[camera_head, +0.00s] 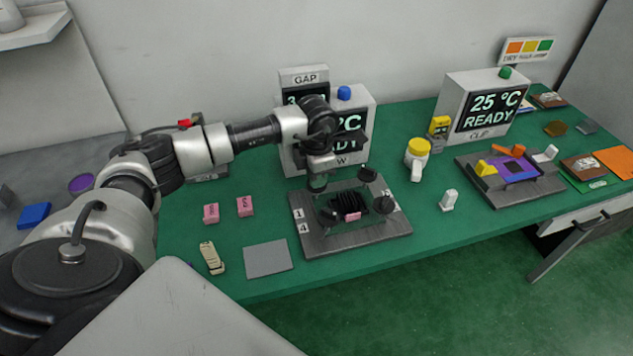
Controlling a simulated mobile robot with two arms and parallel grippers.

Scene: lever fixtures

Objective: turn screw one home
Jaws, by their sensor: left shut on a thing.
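The dark grey fixture plate (352,242) lies on the green table, with printed marks including 1 and 4 on its left edge. A black finned block (349,201) sits in its middle, with a pink piece (353,216) at its front. My left gripper (318,186) points down over the plate's back left corner, near mark 1. It is shut at what looks like screw one, which the fingers mostly hide. Round dark knobs (368,174) show at the plate's right corners. How deep screw one sits cannot be seen. My right gripper is out of view.
A display box (361,105) stands behind the plate, partly hidden by my arm. Two pink blocks (211,213), a beige clamp-like piece (212,257) and a grey pad (268,259) lie left. A yellow-topped bottle (417,153) and second fixture (530,189) stand right.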

